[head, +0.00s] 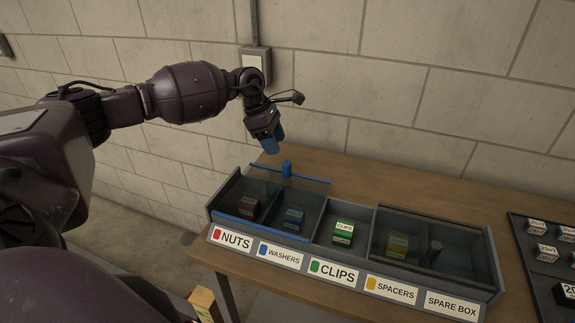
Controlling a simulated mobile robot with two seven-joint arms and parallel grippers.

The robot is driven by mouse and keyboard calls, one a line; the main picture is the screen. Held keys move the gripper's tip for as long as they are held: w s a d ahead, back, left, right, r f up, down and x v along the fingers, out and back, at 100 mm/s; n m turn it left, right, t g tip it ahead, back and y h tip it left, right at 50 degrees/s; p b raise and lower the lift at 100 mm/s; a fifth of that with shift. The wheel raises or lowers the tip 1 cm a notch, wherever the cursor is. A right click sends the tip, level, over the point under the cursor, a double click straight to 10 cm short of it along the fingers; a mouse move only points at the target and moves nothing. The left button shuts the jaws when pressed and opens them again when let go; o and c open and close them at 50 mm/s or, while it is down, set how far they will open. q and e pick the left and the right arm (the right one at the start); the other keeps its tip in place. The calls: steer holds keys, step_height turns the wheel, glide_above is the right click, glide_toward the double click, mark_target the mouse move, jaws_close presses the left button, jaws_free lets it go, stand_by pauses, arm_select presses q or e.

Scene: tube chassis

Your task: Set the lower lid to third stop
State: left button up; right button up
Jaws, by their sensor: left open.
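A long grey tray with labelled compartments (212,215) stands on the wooden bench. A clear sliding lid with blue edges (300,178) lies over the nuts and washers compartments at the left. Its blue knob (286,169) stands upright near the back edge. A second, dark clear lid (405,226) covers the spacers and spare box compartments, with a dark knob (434,249) on it. Which lid is lower, I cannot tell for sure. My left gripper (273,146) is open and empty, its blue fingers pointing down just above and left of the blue knob, apart from it.
The clips compartment (323,234) in the middle looks uncovered and holds a green-labelled box. A dark rack of small labelled blocks (535,277) lies at the right. A block wall (400,100) with a grey switch box (256,63) rises behind the bench.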

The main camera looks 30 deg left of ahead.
mark_target(285, 162)
arm_select(q)
steer(key=x, duration=0.7)
steer(key=shift+d+f, duration=0.15)
steer(key=shift+f, duration=0.1)
steer(key=shift+w+d+f, duration=0.1)
steer(key=shift+d+f, duration=0.1)
steer(key=shift+f, duration=0.2)
